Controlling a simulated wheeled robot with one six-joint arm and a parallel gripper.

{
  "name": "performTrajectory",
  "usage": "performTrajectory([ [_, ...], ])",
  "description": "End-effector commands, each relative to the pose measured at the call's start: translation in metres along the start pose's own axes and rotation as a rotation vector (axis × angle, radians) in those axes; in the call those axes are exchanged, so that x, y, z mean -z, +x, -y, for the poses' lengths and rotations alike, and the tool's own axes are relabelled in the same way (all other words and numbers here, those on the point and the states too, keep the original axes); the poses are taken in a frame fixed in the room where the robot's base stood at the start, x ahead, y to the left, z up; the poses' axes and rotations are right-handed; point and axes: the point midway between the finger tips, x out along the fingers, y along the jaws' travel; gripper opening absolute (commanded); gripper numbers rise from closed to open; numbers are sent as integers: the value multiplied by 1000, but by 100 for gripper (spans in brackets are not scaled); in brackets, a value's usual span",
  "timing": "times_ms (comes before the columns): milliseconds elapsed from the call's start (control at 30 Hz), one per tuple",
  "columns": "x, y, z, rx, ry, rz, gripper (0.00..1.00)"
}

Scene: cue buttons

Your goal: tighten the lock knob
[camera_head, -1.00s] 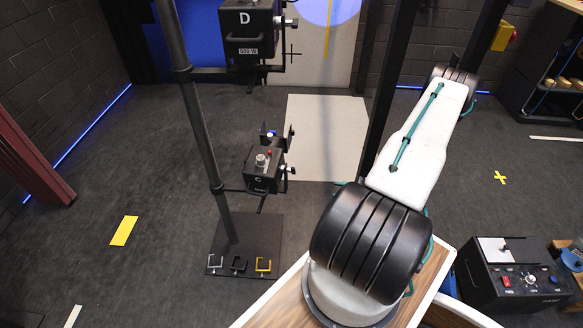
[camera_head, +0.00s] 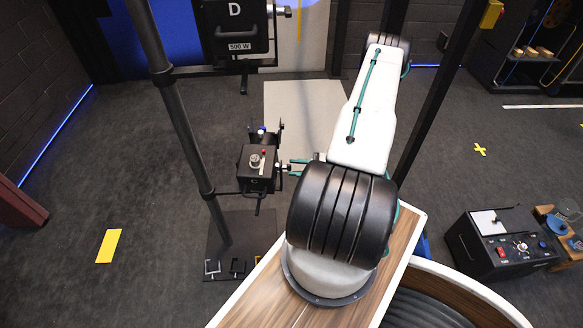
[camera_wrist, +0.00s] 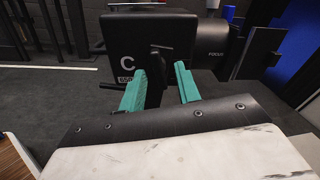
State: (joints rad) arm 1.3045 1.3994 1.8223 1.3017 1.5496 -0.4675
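The lamp marked C (camera_head: 257,172) hangs on the dark pole at mid-height, and it fills the top of the wrist view (camera_wrist: 152,38). A dark lock knob (camera_head: 284,168) sticks out from its right side in the head view. In the wrist view a black lever-like part (camera_wrist: 156,77), apparently that knob, stands between my teal fingers. My gripper (camera_wrist: 160,88) is open, with its fingers apart on either side of this part. In the head view my fingertips (camera_head: 297,168) are right beside the knob. Contact cannot be told.
A larger lamp marked D (camera_head: 235,30) is higher on the same dark pole (camera_head: 172,110). Clamps (camera_head: 238,266) lie on the pole's base plate. A control box (camera_head: 500,240) stands at the right. Another dark post (camera_head: 435,95) rises right of my arm.

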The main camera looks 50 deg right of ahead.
Motion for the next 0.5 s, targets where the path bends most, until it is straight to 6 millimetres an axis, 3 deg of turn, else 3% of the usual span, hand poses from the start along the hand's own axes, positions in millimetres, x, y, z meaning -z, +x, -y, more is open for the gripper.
performTrajectory([
  [133,0,14,0,-2,-1,1,33],
  [433,0,18,-1,-2,-1,1,33],
  [500,0,18,-1,-3,-1,1,16],
])
